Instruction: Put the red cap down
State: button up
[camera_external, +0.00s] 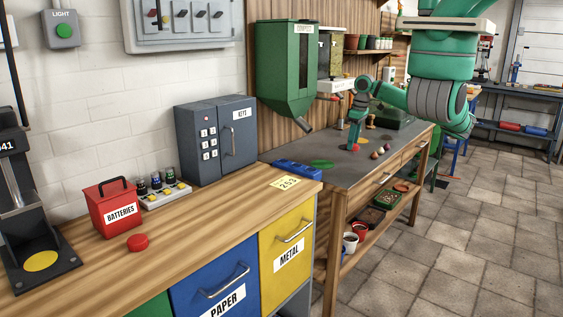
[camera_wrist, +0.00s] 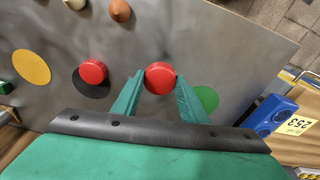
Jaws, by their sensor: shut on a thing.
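My gripper (camera_wrist: 160,82) is shut on a round red cap (camera_wrist: 160,77), held between the two green fingertips. In the external view my gripper (camera_external: 354,146) is low over the grey worktop (camera_external: 330,180). I cannot tell whether the held cap touches the worktop. A second red cap (camera_wrist: 93,72) sits to the left in the wrist view, partly over a black disc (camera_wrist: 90,88). A green disc (camera_wrist: 207,97) lies to the right, partly hidden by a finger. A yellow disc (camera_wrist: 31,67) lies at the far left.
Small knob-like items (camera_wrist: 120,10) stand near the worktop's edge. A blue box (camera_external: 297,168) and a yellow 253 note (camera_external: 285,184) lie at the near end. A green dispenser (camera_external: 287,70) hangs on the wall.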

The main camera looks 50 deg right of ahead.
aim_at(350, 159)
jog(key=shift+w+d+f, duration=0.25)
jog(key=shift+w+f, duration=0.1)
jog(key=shift+f, duration=0.15)
jog(key=f, duration=0.3)
jog(key=shift+w+d, duration=0.25)
jog(key=shift+f, duration=0.45)
jog(key=shift+f, duration=0.15)
jog(key=o, duration=1)
jog(key=r, duration=0.4)
jog(key=s+r, duration=0.1)
jog(key=r, duration=0.7)
jog(key=shift+s+r, duration=0.15)
jog(key=shift+s, duration=0.05)
